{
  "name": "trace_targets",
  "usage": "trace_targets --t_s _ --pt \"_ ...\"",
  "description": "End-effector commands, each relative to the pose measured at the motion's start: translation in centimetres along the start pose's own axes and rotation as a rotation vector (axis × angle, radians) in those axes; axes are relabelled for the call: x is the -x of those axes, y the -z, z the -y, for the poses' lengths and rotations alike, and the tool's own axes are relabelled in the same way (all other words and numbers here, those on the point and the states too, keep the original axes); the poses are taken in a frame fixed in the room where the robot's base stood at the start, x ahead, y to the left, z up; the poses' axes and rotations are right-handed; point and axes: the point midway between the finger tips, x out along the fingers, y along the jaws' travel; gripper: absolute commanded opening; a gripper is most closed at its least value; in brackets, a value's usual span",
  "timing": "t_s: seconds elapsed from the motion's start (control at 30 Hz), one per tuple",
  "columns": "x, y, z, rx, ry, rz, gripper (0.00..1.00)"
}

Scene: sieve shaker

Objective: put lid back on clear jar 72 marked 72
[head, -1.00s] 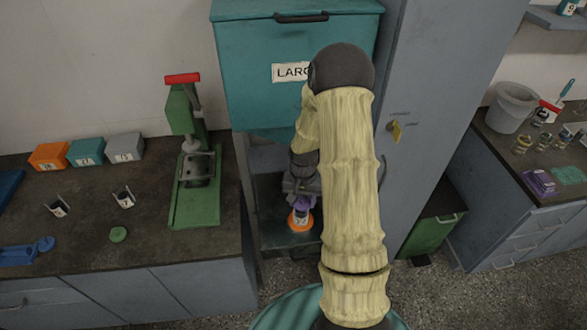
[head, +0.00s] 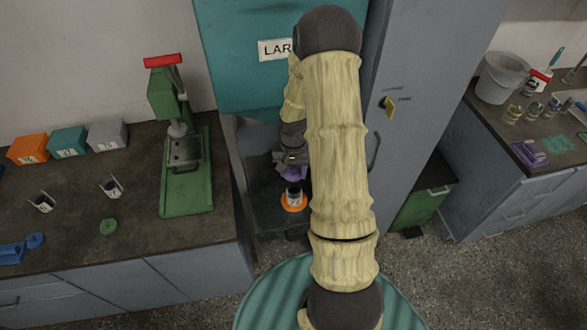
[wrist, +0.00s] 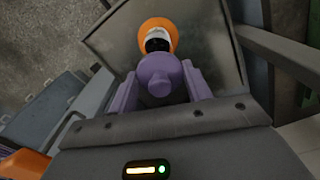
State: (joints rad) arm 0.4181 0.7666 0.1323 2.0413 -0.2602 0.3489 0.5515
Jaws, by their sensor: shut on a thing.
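My gripper (head: 291,160) is shut on a purple lid (wrist: 160,78) with a round knob; the lid also shows in the head view (head: 292,173). A jar (wrist: 157,38) with a white label and dark contents stands in a round orange base (wrist: 163,25) just beyond the lid. In the head view the jar (head: 294,192) is upright, below the lid. The lid looks apart from the jar, and in the wrist view it overlaps the jar's near edge. I cannot read the number on the label. My arm covers part of the area right of the jar.
The jar stands on a dark shelf (head: 268,222) below a teal cabinet (head: 228,50), with a grey locker (head: 405,90) close on the right. A green press (head: 185,165) stands on the left bench. The right bench (head: 520,130) holds several small jars.

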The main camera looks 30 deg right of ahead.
Motion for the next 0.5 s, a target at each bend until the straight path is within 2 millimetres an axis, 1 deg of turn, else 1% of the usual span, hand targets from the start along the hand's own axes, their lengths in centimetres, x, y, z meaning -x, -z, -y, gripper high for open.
trace_targets --t_s 0.03,0.2,0.5 --pt "-0.8 0.1 -0.1 -0.003 0.0 0.0 0.28" --pt "-2.2 0.2 -0.5 -0.01 0.0 0.0 0.28" --pt "-4.4 0.1 -0.3 -0.006 -0.001 0.001 0.28"
